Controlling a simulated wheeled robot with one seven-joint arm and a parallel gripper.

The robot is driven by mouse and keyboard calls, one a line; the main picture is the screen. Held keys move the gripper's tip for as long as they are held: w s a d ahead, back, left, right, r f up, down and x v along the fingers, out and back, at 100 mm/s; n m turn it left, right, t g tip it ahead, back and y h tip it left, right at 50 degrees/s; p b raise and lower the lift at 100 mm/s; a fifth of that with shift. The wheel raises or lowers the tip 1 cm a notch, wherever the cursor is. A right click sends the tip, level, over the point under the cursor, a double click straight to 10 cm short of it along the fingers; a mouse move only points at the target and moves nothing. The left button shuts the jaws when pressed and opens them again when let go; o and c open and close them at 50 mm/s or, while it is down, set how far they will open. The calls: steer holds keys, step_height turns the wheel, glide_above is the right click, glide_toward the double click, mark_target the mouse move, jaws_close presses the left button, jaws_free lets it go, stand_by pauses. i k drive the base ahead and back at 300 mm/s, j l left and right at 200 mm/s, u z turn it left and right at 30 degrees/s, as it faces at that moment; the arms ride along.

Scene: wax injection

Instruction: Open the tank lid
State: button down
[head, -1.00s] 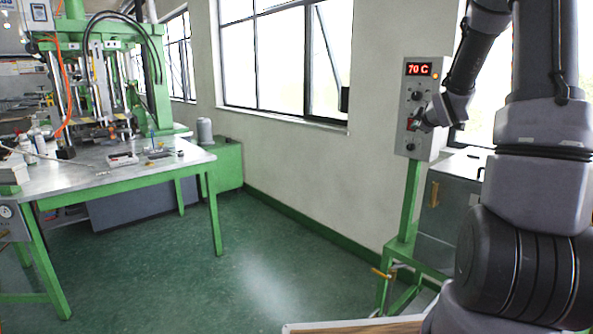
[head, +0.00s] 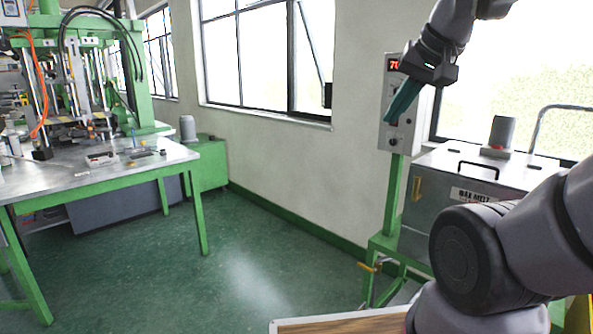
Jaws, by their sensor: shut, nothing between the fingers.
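The wax melt tank (head: 430,215) is a grey metal box at the right, on a green frame. Its flat lid (head: 470,163) lies shut on top, with a black bar handle (head: 478,168) near the front edge. My gripper (head: 394,115) is shut and empty, with its teal fingers pointing down in front of the control box, up and to the left of the lid handle. It is apart from the handle. My arm hides the tank's right front and part of its "WAX MELT" label (head: 472,195).
The control box (head: 384,137) with a red display stands on a green post left of the tank. A grey motor (head: 501,133) and a curved pipe (head: 560,110) rise at the tank's back. A metal-topped worktable (head: 110,180) stands at the left; the floor between is clear.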

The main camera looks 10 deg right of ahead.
mark_target(520, 179)
steer(key=k+j+z, duration=0.15)
steer(key=z, duration=1.1)
steer(key=i+l+u, duration=0.2)
steer(key=i+u, duration=0.15)
steer(key=i+l+u, duration=0.3)
